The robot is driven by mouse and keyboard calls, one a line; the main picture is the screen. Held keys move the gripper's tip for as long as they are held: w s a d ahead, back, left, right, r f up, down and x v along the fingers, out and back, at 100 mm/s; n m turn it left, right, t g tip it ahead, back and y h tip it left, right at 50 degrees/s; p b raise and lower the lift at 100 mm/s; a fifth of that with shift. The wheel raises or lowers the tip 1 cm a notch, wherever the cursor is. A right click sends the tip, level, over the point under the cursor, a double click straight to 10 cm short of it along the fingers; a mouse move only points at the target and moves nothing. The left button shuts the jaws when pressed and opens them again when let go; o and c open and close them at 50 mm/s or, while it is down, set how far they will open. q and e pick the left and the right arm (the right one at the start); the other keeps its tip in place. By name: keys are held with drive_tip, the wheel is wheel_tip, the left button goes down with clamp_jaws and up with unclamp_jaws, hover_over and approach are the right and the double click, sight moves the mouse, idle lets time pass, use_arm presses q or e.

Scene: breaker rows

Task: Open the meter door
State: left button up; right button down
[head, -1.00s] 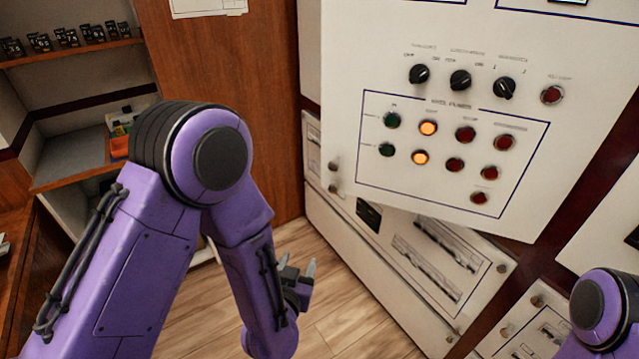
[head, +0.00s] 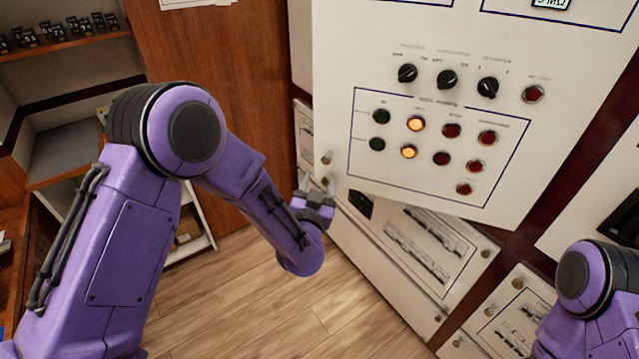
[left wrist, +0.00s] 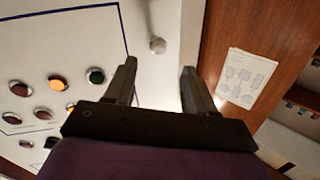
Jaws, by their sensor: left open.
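A white panel (head: 340,100) with dark knobs and lamps fills the upper right of the head view; part of a small meter readout (head: 551,3) shows at its top edge. I see no label naming the meter door. A small round metal knob (head: 326,158) sits near the panel's lower left corner. My left gripper (head: 317,182) is open and empty, just below this knob in the head view. In the left wrist view, a round knob (left wrist: 157,44) shows beyond the open fingers (left wrist: 160,75), apparently not between them. My right gripper is out of frame.
Lower white cabinet doors (head: 375,245) with small knobs stand below the panel. A brown wooden wall (head: 215,80) is behind my left arm, with shelves (head: 60,150) farther left. The wooden floor (head: 265,310) is clear in the middle.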

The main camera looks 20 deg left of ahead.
use_arm(q)
clamp_jaws()
idle(1.3)
unclamp_jaws()
drive_tip(key=shift+s, duration=0.1)
drive_tip(key=s+d+b, duration=0.1)
drive_tip(key=s+b, duration=0.2)
drive_tip(key=s, duration=0.7)
drive_tip(key=shift+s+d, duration=0.15)
